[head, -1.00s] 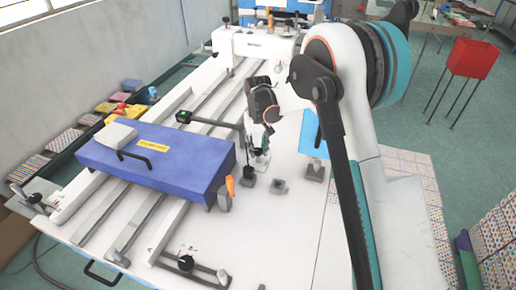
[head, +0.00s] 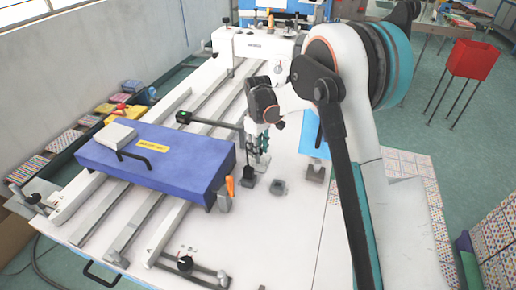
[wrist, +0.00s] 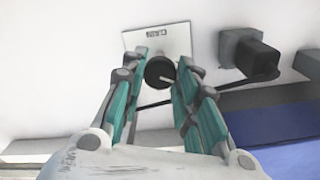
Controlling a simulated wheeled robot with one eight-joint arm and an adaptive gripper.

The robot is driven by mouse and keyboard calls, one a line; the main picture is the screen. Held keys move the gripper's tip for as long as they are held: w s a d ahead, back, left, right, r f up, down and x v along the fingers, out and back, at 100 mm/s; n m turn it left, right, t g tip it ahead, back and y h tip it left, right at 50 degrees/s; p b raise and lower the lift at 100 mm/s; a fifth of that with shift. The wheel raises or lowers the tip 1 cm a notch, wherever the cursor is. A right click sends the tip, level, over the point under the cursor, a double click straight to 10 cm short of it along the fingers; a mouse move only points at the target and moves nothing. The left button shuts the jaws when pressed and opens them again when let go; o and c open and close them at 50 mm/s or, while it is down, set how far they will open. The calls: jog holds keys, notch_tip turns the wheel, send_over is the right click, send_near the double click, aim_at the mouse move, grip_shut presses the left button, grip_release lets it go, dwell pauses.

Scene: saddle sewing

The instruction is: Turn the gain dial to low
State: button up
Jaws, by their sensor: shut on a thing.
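The gain dial (wrist: 159,71) is a round black knob on a small white plate (wrist: 168,42), seen in the wrist view. The plate's lettering appears upside down and reads like GAIN. A white pointer mark on the knob points right and slightly down in that view. My gripper (wrist: 160,80) has its teal fingers on either side of the knob and is shut on it. In the head view my gripper (head: 258,158) is low over the white table, right of the blue box; the dial is hidden there.
A dark block on a post (wrist: 245,52) stands close beside the dial plate. The blue box (head: 155,160) with a handle lies left of my gripper. Another black knob (head: 185,262) is at the table's front.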

dwell(0.4)
jog(key=o, duration=1.1)
jog(key=shift+c, duration=0.2)
notch_tip(320, 180, up, 12)
jog(key=shift+f, duration=0.1)
